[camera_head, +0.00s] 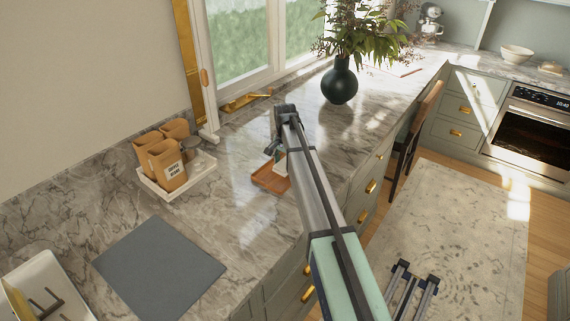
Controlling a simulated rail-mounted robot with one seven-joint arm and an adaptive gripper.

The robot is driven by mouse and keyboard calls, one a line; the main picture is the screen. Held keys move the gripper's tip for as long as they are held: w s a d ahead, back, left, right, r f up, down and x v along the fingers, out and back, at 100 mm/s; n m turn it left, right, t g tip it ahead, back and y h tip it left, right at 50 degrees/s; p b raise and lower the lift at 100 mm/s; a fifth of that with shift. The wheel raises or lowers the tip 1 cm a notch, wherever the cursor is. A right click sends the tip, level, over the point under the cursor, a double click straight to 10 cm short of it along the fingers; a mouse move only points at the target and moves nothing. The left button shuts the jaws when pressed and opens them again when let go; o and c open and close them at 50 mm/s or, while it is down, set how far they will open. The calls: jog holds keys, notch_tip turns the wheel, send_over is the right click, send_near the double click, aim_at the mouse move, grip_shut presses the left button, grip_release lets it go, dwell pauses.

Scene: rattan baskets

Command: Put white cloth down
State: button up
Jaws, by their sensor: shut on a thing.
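My gripper (271,150) is at the far end of my arm, low over the marble counter and just above an orange-brown tray (262,182). Its fingers are small and partly hidden by my arm. A small patch of white cloth (281,165) shows just below the gripper, over the tray; most of it is hidden. The gripper is shut on it. I cannot tell whether the cloth touches the tray.
A white tray with brown canisters (168,170) stands left, against the wall. A grey mat (160,268) lies in front, beside a white rack (45,285). A dark vase with a plant (340,82) stands behind. Bare counter (225,215) lies left of the orange-brown tray.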

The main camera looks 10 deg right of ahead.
aim_at(285, 164)
jog(key=o, duration=1.3)
jog(key=shift+f, duration=0.1)
notch_tip(285, 164, up, 12)
jog(key=b, duration=0.3)
